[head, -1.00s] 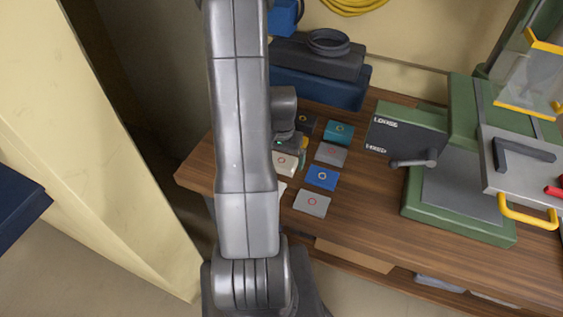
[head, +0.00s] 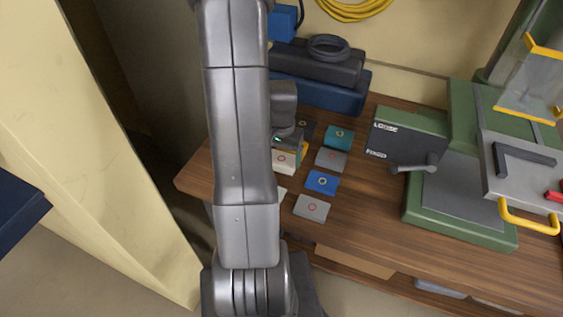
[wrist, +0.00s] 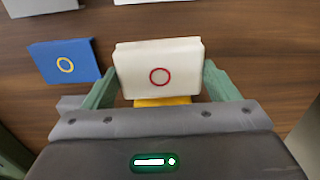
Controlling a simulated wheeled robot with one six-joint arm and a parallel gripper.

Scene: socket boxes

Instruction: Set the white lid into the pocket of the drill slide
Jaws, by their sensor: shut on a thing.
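In the wrist view a white lid (wrist: 159,60) with a red ring is clasped between the two green fingers of my gripper (wrist: 160,82). In the head view the white lid (head: 284,164) shows just right of my arm, at the left part of the wooden bench; my arm hides most of the gripper (head: 290,147). I cannot tell how far the lid is above the bench. The drill slide is on the green drill machine at the right; its grey plate (head: 465,207) and yellow handle (head: 528,217) show. I cannot make out its pocket clearly.
Beside the white lid lie a blue lid (head: 321,183), grey lids (head: 311,208) (head: 331,158) and a teal lid (head: 338,137). A box marked LOOSE and FIXED, with a lever (head: 415,166), stands between them and the slide. A dark blue case (head: 335,96) is behind.

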